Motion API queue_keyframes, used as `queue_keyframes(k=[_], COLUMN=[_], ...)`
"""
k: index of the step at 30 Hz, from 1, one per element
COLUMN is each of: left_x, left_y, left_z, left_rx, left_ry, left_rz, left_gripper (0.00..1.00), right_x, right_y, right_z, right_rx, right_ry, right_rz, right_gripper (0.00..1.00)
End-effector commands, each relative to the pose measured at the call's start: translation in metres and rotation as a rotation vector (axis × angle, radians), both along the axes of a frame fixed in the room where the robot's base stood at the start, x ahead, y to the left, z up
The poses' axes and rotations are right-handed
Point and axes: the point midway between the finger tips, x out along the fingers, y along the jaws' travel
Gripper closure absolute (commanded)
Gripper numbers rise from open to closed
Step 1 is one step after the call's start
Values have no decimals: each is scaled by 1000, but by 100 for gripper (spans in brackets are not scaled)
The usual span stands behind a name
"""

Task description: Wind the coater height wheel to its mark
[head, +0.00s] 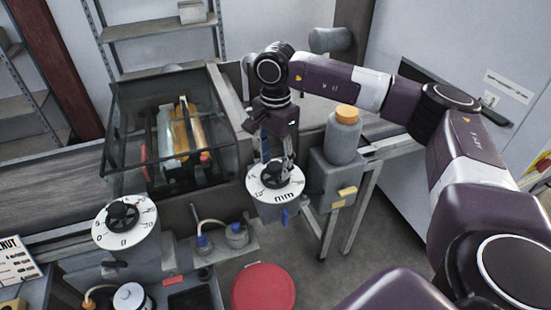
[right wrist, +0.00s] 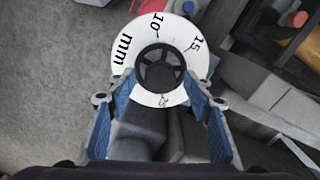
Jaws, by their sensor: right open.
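The coater height wheel is a black spoked handwheel (head: 276,175) in the middle of a white dial (head: 262,194) lettered "mm". In the right wrist view the handwheel (right wrist: 160,68) is nearly centred, and the dial (right wrist: 122,75) reads "mm", 10 and 15, with a small red mark near its lower edge. My right gripper (head: 277,164) reaches down over the wheel. In the right wrist view its open fingers (right wrist: 159,82) stand either side of the dial's lower part, with nothing between their pads. I cannot tell whether they touch the wheel. My left gripper is not in view.
A second dial (head: 112,237) with a black knob stands at the left. A glass-sided enclosure (head: 130,150) with rollers is behind it.

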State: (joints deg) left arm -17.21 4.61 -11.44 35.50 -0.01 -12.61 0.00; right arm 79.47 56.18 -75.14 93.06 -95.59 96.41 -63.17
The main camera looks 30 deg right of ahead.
Motion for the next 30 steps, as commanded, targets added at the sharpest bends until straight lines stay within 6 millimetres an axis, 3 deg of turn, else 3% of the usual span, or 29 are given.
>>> queue_keyframes(k=[8, 20, 30], left_x=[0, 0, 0], left_y=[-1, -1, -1], left_z=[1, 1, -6], left_rx=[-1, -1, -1], left_ry=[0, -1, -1], left_rz=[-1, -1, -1], left_gripper=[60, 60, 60], right_x=[0, 0, 0], right_y=[0, 0, 1], right_z=[-3, -3, -4], right_rx=[1, 1, 2], right_ry=[0, 0, -2], right_rz=[0, 0, -58], right_gripper=[53, 94, 94])
